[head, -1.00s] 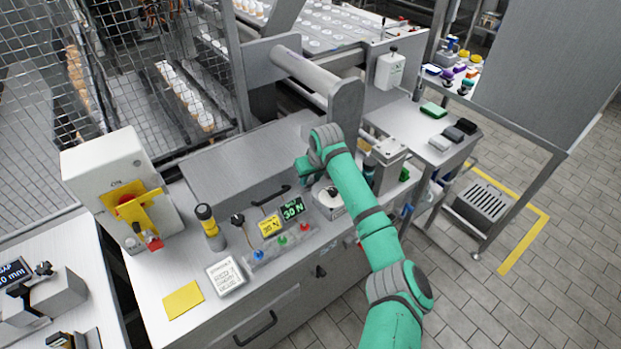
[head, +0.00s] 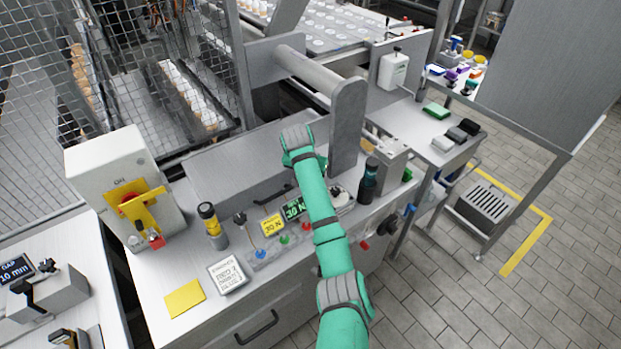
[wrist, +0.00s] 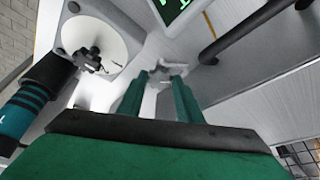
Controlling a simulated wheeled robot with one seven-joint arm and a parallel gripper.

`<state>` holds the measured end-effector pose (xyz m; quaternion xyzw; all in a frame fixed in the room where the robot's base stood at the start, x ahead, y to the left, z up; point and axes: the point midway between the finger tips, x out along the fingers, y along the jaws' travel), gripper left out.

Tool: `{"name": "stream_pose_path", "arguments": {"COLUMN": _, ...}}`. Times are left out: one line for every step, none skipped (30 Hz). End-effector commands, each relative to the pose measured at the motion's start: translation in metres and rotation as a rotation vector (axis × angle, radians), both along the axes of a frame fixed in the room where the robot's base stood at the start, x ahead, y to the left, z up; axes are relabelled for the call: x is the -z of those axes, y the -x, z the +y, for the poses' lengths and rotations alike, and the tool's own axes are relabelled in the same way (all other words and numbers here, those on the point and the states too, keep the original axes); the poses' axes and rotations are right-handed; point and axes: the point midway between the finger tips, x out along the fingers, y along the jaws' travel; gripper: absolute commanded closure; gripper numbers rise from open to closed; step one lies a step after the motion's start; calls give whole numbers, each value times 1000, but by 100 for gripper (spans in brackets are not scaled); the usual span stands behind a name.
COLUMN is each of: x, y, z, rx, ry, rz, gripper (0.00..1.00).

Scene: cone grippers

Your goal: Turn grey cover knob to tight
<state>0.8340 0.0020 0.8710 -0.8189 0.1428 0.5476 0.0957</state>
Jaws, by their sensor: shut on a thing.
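A light grey, lobed knob (wrist: 161,73) shows in the wrist view, on a pale surface below the corner of the dark display. My gripper (wrist: 162,80) has its two green fingers on either side of it, shut on it. The fingertips partly cover the knob, and I cannot read any tight mark or its turn angle. In the head view my green arm reaches over the bench to the grey cover (head: 235,150), and its wrist hides the fingers and the knob.
A white disc with a black knob (wrist: 92,60) lies left of the fingers in the wrist view. A black bar handle (wrist: 245,32) is close on the right. The green 30 N display (head: 294,208) sits beside my arm.

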Motion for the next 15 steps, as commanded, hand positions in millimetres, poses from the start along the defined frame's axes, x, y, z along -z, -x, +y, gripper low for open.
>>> {"name": "stream_pose_path", "arguments": {"x": -1, "y": -1, "z": 4, "rx": 41, "ry": -1, "rz": -3, "gripper": 90}}
{"name": "stream_pose_path", "arguments": {"x": -2, "y": -2, "z": 4, "rx": 69, "ry": -2, "rz": -4, "gripper": 90}}
{"name": "stream_pose_path", "arguments": {"x": -1, "y": -2, "z": 4, "rx": 107, "ry": -1, "rz": -4, "gripper": 90}}
{"name": "stream_pose_path", "arguments": {"x": -1, "y": -2, "z": 4, "rx": 136, "ry": -1, "rz": -3, "gripper": 90}}
{"name": "stream_pose_path", "arguments": {"x": -1, "y": -2, "z": 5, "rx": 165, "ry": -1, "rz": -3, "gripper": 90}}
{"name": "stream_pose_path", "arguments": {"x": -2, "y": -2, "z": 5, "rx": 203, "ry": -2, "rz": -4, "gripper": 90}}
{"name": "stream_pose_path", "arguments": {"x": -2, "y": -2, "z": 5, "rx": 231, "ry": 0, "rz": -3, "gripper": 90}}
{"name": "stream_pose_path", "arguments": {"x": -2, "y": -3, "z": 5, "rx": 260, "ry": -1, "rz": -4, "gripper": 90}}
{"name": "stream_pose_path", "arguments": {"x": -2, "y": -3, "z": 6, "rx": 298, "ry": -1, "rz": -3, "gripper": 90}}
{"name": "stream_pose_path", "arguments": {"x": -2, "y": -3, "z": 5, "rx": 327, "ry": -1, "rz": -2, "gripper": 90}}
{"name": "stream_pose_path", "arguments": {"x": -2, "y": -3, "z": 6, "rx": 353, "ry": 0, "rz": -2, "gripper": 90}}
{"name": "stream_pose_path", "arguments": {"x": -2, "y": -4, "z": 6, "rx": 391, "ry": 0, "rz": -3, "gripper": 90}}
{"name": "stream_pose_path", "arguments": {"x": -2, "y": -4, "z": 6, "rx": 418, "ry": -1, "rz": -3, "gripper": 90}}
{"name": "stream_pose_path", "arguments": {"x": -2, "y": -4, "z": 6, "rx": 445, "ry": -1, "rz": -4, "gripper": 90}}
{"name": "stream_pose_path", "arguments": {"x": -2, "y": -5, "z": 6, "rx": 479, "ry": -1, "rz": -3, "gripper": 90}}
